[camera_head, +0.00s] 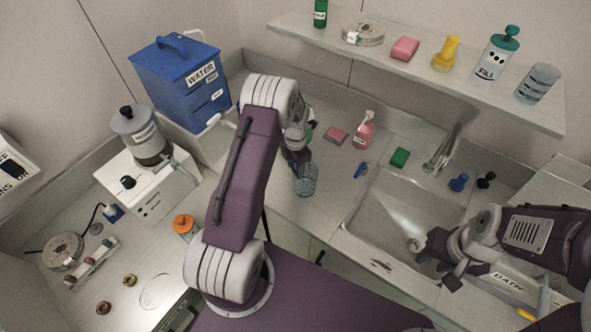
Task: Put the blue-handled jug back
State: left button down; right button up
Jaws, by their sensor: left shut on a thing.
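My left gripper (298,158) is over the counter left of the sink, partly hidden by its own wrist. It is shut on a grey-blue, see-through vessel (306,184), which looks like the jug. The vessel hangs below the gripper, over or on the counter; I cannot tell whether it touches. No blue handle shows on it; the gripper may hide it. My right gripper (440,262) is over the right front part of the sink, its dark fingers apart and nothing seen between them.
The sink (390,215) has a tap (443,150) behind it. A shelf (420,72) with bottles and a cup (538,82) hangs above. A blue water tank (180,80) stands left.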

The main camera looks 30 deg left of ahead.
pick_arm(q)
jog(key=shift+f, duration=0.7)
jog(key=shift+w+f, duration=0.1)
jog(key=shift+f, duration=0.35)
jog(key=shift+f, duration=0.15)
jog(key=c, duration=0.7)
grip_release()
jog(key=shift+c, duration=0.2)
